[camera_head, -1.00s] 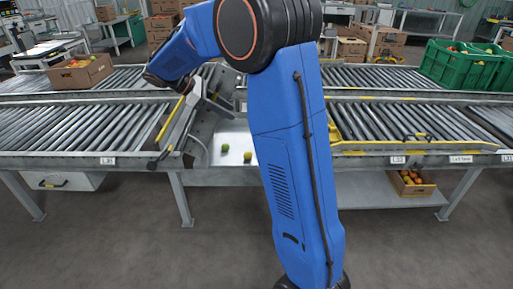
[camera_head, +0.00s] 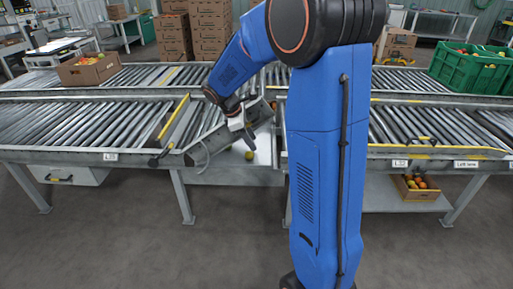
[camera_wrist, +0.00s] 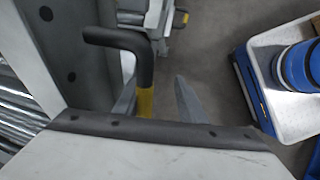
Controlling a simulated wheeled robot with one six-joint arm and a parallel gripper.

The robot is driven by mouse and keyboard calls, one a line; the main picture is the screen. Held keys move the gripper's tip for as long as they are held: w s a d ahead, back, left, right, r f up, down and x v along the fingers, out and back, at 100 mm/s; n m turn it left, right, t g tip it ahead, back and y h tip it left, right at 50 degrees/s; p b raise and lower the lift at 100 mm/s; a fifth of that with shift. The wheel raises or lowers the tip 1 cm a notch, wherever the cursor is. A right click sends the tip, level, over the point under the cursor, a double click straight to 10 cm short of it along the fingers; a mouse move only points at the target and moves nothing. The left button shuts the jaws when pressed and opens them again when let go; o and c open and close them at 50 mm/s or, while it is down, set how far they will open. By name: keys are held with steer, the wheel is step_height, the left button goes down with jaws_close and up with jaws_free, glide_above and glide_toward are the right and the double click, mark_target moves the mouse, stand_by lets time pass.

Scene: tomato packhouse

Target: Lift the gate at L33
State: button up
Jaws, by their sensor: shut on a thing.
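My gripper (camera_head: 246,127) is over the chute between the two roller lanes, partly hidden by a grey tilted panel (camera_head: 211,143). In the wrist view, a bent handle with a black grip (camera_wrist: 138,45) and a yellow stem (camera_wrist: 145,103) sits between my grey fingers (camera_wrist: 160,100). The finger bases are hidden behind a pale panel with a black edge strip (camera_wrist: 150,131). To the left, a yellow-edged gate (camera_head: 174,120) stands at the lane end, with a black handle (camera_head: 160,159) below it. Small lane labels sit on the front rail, left (camera_head: 111,157) and right (camera_head: 400,163); the left one is hard to read.
A yellow tomato (camera_head: 249,155) lies in the white chute. A carton (camera_head: 90,70) stands on the back lane at left, green crates (camera_head: 470,75) at right. A carton of tomatoes (camera_head: 415,193) sits on the lower shelf. The floor in front is clear.

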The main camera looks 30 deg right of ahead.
steer(key=shift+s+d+f+t+y, duration=0.1)
steer(key=shift+s+d+f+y, duration=0.05)
steer(key=shift+f, duration=0.5)
steer(key=shift+s+d+f+t+y, duration=0.1)
steer(key=shift+d+f+y, duration=0.1)
steer(key=shift+f, duration=0.4)
steer(key=shift+s+d+f+t+y, duration=0.1)
steer(key=shift+s+f+y, duration=0.05)
steer(key=shift+f, duration=0.5)
steer(key=shift+r, duration=0.1)
steer(key=shift+w+a+r, duration=0.15)
steer(key=shift+a+r, duration=0.4)
steer(key=shift+r, duration=0.35)
steer(key=shift+w+a+r, duration=0.1)
steer(key=shift+a+r, duration=0.5)
steer(key=shift+r, duration=0.3)
steer(key=shift+w+a+r, duration=0.15)
steer(key=shift+a+r, duration=0.4)
steer(key=shift+r, duration=0.35)
steer(key=o, duration=0.9)
steer(key=shift+w+a+f+v, duration=0.15)
steer(key=shift+w+a+v, duration=0.2)
steer(key=shift+v, duration=1.85)
steer(key=shift+w+a+f+v, duration=0.15)
steer(key=shift+a+v, duration=0.3)
steer(key=shift+v, duration=1.7)
steer(key=shift+w+a+f+v, duration=0.15)
steer(key=shift+w+a+v, duration=0.2)
steer(key=shift+v, duration=1.85)
steer(key=shift+s, duration=0.1)
